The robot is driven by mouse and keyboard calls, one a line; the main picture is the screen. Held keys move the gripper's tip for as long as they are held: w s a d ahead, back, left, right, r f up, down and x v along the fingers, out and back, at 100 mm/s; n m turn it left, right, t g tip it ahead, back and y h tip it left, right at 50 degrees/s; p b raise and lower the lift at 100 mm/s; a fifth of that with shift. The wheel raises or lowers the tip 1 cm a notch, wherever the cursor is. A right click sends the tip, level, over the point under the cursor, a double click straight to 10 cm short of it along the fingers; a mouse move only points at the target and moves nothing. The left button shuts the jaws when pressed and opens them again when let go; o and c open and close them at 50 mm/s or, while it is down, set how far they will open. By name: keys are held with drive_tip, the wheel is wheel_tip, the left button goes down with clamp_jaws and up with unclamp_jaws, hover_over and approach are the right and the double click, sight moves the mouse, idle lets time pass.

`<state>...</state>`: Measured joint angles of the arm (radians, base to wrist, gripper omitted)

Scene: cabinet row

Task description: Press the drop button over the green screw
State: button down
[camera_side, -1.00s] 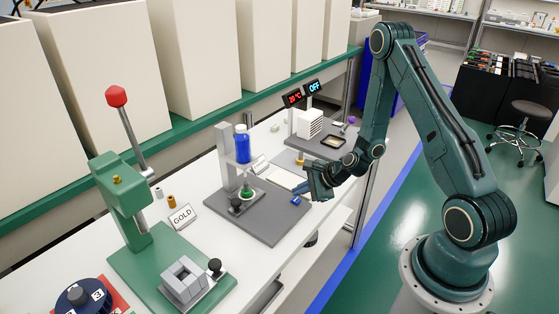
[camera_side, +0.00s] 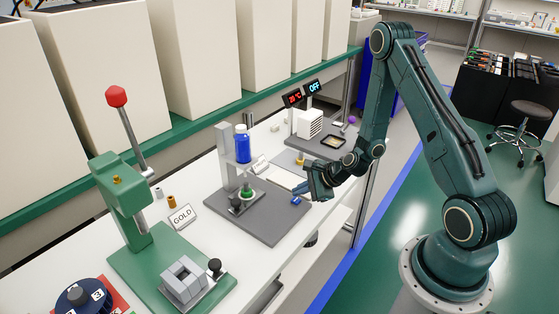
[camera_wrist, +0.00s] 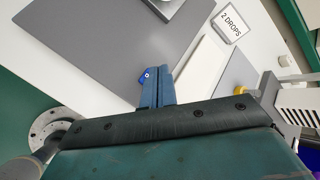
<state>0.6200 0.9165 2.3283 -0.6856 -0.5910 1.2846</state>
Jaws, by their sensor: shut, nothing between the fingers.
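The dropper stand (camera_side: 226,150) rises from a grey base plate (camera_side: 277,222) in the side view. A blue bottle (camera_side: 242,145) stands upright on its arm. A small green part (camera_side: 247,194), which looks like the green screw, is below the bottle beside a black knob (camera_side: 236,206). I cannot clearly make out the drop button. My gripper (camera_side: 299,189) is shut and empty near the plate's right edge, apart from the stand. Its blue fingers (camera_wrist: 159,88) show in the wrist view. A small blue piece (camera_wrist: 145,76) is close by their tips; whether they touch is unclear.
A "2 DROPS" card (camera_wrist: 231,23) stands behind the plate. A green press (camera_side: 127,195) with a red-topped lever and a "GOLD" card (camera_side: 182,216) are on the left. A white vented box (camera_side: 310,123) and displays are behind. Most of the plate's front is clear.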

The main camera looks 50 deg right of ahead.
sight(300, 201)
drive_tip(key=shift+f, duration=0.9)
idle(1.5)
drive_tip(key=shift+r, duration=0.9)
drive_tip(key=shift+r, duration=0.15)
idle(0.3)
drive_tip(key=shift+r, duration=2.35)
drive_tip(key=shift+r, duration=0.1)
idle(1.0)
drive_tip(key=shift+r, duration=1.8)
